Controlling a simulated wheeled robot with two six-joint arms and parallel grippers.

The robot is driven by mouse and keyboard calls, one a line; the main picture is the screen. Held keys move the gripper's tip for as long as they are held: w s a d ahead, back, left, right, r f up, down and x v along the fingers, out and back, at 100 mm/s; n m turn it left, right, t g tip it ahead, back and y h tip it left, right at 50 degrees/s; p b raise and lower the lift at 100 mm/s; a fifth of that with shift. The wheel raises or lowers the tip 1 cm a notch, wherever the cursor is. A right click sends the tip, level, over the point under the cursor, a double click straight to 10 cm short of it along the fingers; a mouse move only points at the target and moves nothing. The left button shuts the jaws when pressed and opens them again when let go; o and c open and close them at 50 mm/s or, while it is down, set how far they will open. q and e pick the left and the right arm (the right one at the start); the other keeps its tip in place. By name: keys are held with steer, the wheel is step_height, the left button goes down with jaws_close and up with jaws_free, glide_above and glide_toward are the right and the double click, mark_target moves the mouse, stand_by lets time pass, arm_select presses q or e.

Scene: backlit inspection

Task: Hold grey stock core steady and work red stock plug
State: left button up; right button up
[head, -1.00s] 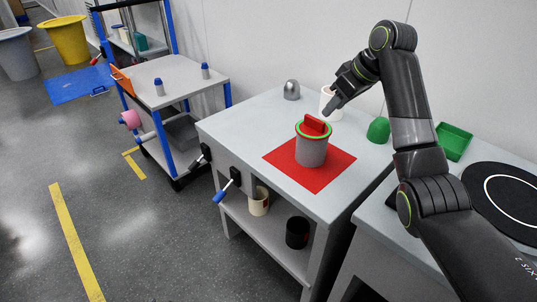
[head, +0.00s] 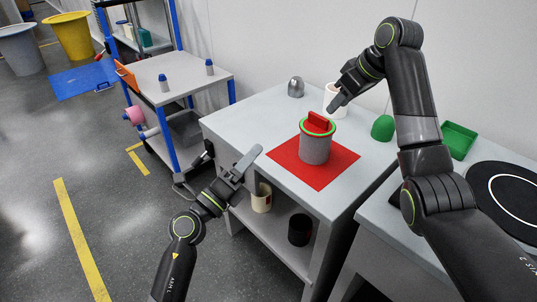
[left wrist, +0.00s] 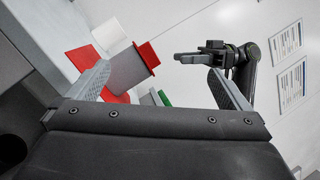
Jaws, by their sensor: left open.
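The grey stock core (head: 315,149) stands upright on a red square mat (head: 285,160). The red stock plug (head: 318,123) sits at its top, inside a green ring at the rim. In the left wrist view the core (left wrist: 125,72) and the red plug (left wrist: 149,54) appear tilted, beyond and between the fingers. My left gripper (head: 248,163) is open and empty, left of the core and apart from it. Its fingers also show in the left wrist view (left wrist: 160,88). My right gripper (head: 336,104) is above and behind the plug, apart from it; its finger gap is unclear.
A white cup (head: 335,92), a grey domed piece (head: 296,88) and a green dome (head: 382,128) stand on the bench (head: 250,115). A green tray (head: 459,139) and a black disc are at right. A cream cup and a black cup (head: 299,230) are on the lower shelf.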

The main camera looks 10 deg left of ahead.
mark_target(306, 148)
arm_select(q)
steer(key=d+r+m+g+h, duration=0.2)
steer(key=d+m+g, duration=0.3)
steer(key=m, duration=0.4)
steer(key=w+d+f+m+y, duration=0.1)
steer(key=w+d+f, duration=0.1)
steer(key=w, duration=0.3)
steer(key=w+d+f+m+g+y, duration=0.1)
steer(key=w+d+f, duration=0.2)
steer(key=w+d, duration=0.1)
steer(key=w+d+f+m+g+y, duration=0.1)
steer(key=w+d+f+m+y, duration=0.1)
steer(key=w, duration=0.5)
steer(key=shift+d+f, duration=0.25)
steer(key=shift+d, duration=0.25)
steer(key=c, duration=1)
steer(key=shift+c, duration=0.2)
steer(key=shift+f, duration=0.2)
